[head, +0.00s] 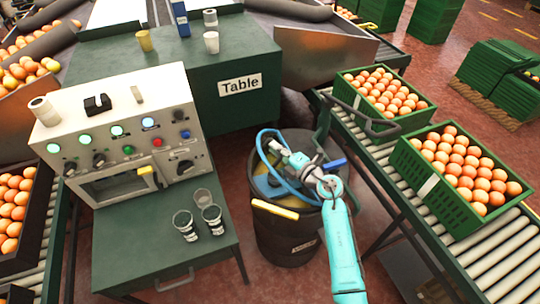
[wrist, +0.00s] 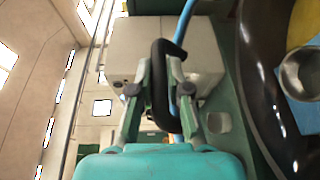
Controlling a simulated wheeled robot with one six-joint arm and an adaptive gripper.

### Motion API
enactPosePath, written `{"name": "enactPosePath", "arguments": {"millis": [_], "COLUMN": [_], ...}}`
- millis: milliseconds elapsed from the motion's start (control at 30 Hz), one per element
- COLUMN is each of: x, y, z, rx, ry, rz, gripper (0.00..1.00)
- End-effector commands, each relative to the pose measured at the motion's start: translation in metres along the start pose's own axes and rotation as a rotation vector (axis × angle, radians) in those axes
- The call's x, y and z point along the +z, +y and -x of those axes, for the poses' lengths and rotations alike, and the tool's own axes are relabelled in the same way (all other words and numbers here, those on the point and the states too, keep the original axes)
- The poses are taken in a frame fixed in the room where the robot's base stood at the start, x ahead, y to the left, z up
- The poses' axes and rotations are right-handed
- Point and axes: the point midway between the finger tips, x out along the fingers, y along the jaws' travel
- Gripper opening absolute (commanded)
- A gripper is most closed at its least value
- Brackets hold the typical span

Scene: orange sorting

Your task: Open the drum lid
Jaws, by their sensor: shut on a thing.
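The dark drum (head: 285,238) stands on the floor between the small green table and the roller conveyor. Yellow and blue surfaces show within its rim, and its back part looks dark grey; my arm covers part of the top. In the wrist view, my gripper (wrist: 160,66) is shut on a black loop handle (wrist: 158,92), which lies between the two fingers. The drum's dark curved rim (wrist: 262,95) runs down the right side of that view. In the head view, the fingertips are hidden, and I cannot tell the lid's exact angle.
The control console (head: 125,110) and a green table (head: 165,245) with several cups stand left of the drum. The Table-labelled bench (head: 245,60) is behind. Green crates of oranges (head: 408,170) sit on the roller conveyor (head: 440,240) at right. A black bar (head: 372,128) sticks out near it.

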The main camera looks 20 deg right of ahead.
Motion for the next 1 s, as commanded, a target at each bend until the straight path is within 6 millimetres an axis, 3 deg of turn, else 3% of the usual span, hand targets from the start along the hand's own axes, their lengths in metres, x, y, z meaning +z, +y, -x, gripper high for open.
{"name": "enactPosePath", "arguments": {"millis": [300, 767, 800, 867, 1000], "x": [0.014, 0.015, 0.015, 0.015, 0.015], "y": [0.009, 0.01, 0.01, 0.01, 0.01], "z": [0.005, 0.005, 0.005, 0.005, 0.005], "rx": [0.002, 0.002, 0.002, 0.002, 0.001], "ry": [-0.002, -0.002, -0.002, -0.002, -0.001], "rz": [0.003, 0.004, 0.004, 0.004, 0.003], "gripper": [0.0, 0.0, 0.23, 0.39, 0.41]}}
